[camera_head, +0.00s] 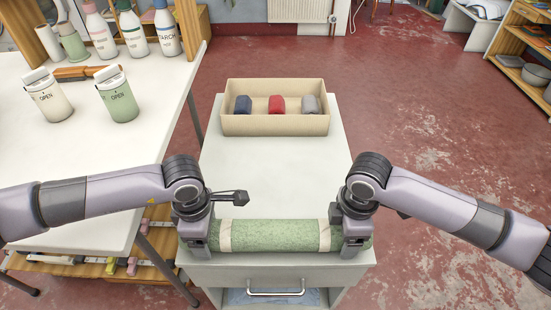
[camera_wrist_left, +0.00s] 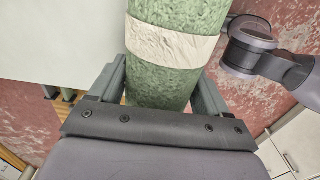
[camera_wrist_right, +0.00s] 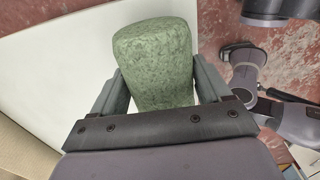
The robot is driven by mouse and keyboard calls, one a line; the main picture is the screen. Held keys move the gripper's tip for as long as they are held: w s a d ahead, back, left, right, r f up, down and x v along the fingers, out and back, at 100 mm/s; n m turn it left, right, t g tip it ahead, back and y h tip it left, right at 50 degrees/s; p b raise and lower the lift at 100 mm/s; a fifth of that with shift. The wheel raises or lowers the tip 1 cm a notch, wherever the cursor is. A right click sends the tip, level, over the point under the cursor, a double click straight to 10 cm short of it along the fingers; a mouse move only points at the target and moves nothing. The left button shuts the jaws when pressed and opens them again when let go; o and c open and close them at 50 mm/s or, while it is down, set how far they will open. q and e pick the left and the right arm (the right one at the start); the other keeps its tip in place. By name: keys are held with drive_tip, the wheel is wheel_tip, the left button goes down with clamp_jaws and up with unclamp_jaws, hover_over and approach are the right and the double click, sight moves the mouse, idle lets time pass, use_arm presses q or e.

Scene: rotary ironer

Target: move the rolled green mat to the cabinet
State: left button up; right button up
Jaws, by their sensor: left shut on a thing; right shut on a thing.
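The rolled green mat (camera_head: 275,235) lies crosswise at the near end of the white cabinet top (camera_head: 268,175), with a cream band near each end. My left gripper (camera_head: 195,238) is shut on the mat's left end; the left wrist view shows the mat (camera_wrist_left: 160,85) between its fingers, with a cream band (camera_wrist_left: 170,45) just beyond. My right gripper (camera_head: 353,238) is shut on the right end; the right wrist view shows the mat's end (camera_wrist_right: 155,60) between its fingers. Whether the mat touches the top or hangs just above it, I cannot tell.
A tan box (camera_head: 275,122) with three rolled cloths stands at the cabinet's far end. The middle of the top is clear. A white table (camera_head: 100,150) on the left holds several bottles and two canisters. A drawer handle (camera_head: 275,292) is on the cabinet's front.

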use_arm(q)
drive_tip(key=shift+f+b, duration=0.4)
drive_tip(key=shift+f, duration=0.1)
use_arm(e)
drive_tip(key=shift+f, duration=0.55)
use_arm(q)
drive_tip(key=o, duration=1.4)
use_arm(e)
drive_tip(key=o, duration=1.4)
use_arm(q)
wheel_tip(320, 180, up, 12)
drive_tip(key=shift+f, duration=0.15)
use_arm(e)
drive_tip(key=shift+r, duration=0.2)
use_arm(q)
drive_tip(key=shift+r, duration=0.2)
use_arm(e)
wheel_tip(320, 180, up, 12)
drive_tip(key=shift+f, duration=0.1)
